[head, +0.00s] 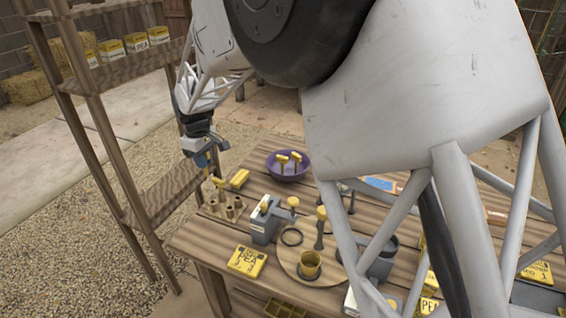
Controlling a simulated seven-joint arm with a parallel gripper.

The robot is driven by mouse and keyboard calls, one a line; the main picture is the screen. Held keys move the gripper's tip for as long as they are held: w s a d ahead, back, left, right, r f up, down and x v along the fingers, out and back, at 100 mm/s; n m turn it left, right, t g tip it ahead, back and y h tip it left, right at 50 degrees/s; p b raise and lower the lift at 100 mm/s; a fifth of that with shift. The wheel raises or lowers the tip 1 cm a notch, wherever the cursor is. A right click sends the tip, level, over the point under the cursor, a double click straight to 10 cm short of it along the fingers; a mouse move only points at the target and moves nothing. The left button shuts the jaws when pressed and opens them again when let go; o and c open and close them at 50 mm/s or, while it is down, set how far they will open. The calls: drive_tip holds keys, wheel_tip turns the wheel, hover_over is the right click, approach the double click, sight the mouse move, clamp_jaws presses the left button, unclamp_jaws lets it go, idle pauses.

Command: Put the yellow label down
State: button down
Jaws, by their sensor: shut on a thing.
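My gripper (206,157) is at the left of the head view, above the left back corner of the slatted wooden table (200,243). It is shut on a small yellow thing (202,160), which looks like the yellow label; the fingers hide part of it. The label is held in the air, above a group of small brown pots (226,208), apart from them as far as I can tell. A purple bowl (289,172) to the right holds yellow T-shaped labels (282,158).
A yellow block (239,179) lies near the brown pots. A wooden shelf (110,160) rises at left.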

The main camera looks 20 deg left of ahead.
drive_tip(key=w+d, duration=0.2)
drive_tip(key=w, duration=0.5)
drive_tip(key=w+d, duration=0.3)
drive_tip(key=w, duration=0.5)
hover_over(286, 169)
wheel_tip(286, 169, down, 3)
drive_tip(key=shift+a+f, duration=0.1)
drive_tip(key=shift+f, duration=0.55)
wheel_tip(286, 169, down, 6)
drive_tip(key=shift+f, duration=0.15)
drive_tip(key=shift+f, duration=1.9)
drive_tip(key=shift+f, duration=0.1)
